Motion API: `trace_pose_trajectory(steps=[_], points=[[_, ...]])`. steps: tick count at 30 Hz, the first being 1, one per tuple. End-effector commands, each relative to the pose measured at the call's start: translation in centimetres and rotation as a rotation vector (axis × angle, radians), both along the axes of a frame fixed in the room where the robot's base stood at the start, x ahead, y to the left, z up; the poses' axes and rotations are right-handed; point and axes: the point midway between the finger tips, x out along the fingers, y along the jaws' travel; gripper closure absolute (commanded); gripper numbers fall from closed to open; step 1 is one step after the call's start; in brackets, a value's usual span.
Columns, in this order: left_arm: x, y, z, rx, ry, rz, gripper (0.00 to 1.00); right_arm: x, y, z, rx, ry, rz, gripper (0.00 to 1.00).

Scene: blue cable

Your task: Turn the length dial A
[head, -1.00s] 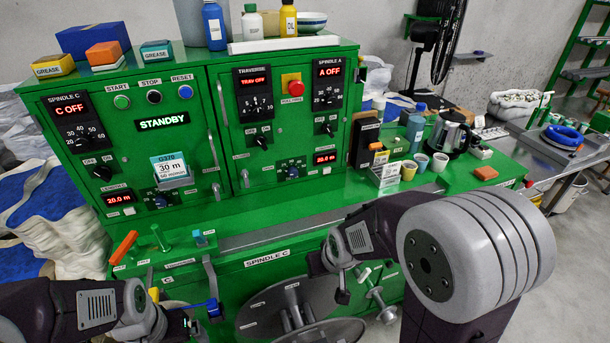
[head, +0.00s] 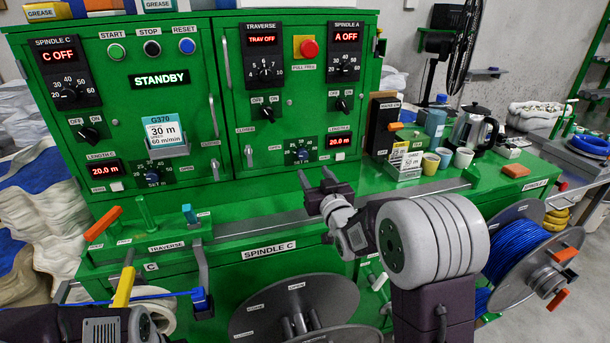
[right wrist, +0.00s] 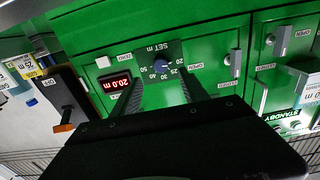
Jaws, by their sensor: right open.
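Length dial A (head: 301,154) is a small dark knob with a blue centre on the panel's right cabinet, beside a red display (head: 340,142) reading 20.0 m. In the right wrist view the dial (right wrist: 161,67) appears upside down, under the SET m label. My right gripper (head: 320,188) is open and empty, below and in front of the dial, apart from it. In the right wrist view, the dial lies between and beyond its two fingers (right wrist: 161,82).
A similar length dial C (head: 154,172) sits on the left cabinet. Cups, boxes and a kettle (head: 474,128) stand on the green bench at right. A blue cable reel (head: 520,250) is at lower right. An orange lever (head: 103,223) stands at left.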

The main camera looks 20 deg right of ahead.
Motion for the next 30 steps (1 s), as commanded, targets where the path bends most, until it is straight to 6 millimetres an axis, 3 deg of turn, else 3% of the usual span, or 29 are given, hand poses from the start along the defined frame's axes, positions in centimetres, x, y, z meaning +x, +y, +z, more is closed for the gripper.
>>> trace_pose_trajectory(steps=[5,7,16,27,28,30], points=[[0.0,0.0,1.1,0.0,-0.001,0.0,0.01,0.9,0.0,0.5,0.0,0.002,0.0,0.48],[0.0,0.0,2.0,0.0,-0.001,0.0,0.01,2.2,0.1,0.7,0.0,0.004,0.001,0.48],[0.0,0.0,2.8,0.0,-0.001,0.0,0.01,7.9,0.3,0.3,0.0,0.002,0.0,0.48],[0.0,0.0,2.9,0.0,0.0,0.0,0.01,9.1,0.3,0.2,0.0,0.003,0.0,0.48],[0.0,0.0,2.9,0.0,-0.001,0.0,0.01,9.1,0.3,0.2,0.0,0.003,0.0,0.51],[0.0,0.0,2.9,0.0,-0.001,0.0,0.01,9.0,0.3,0.2,0.0,0.003,0.0,0.7]])
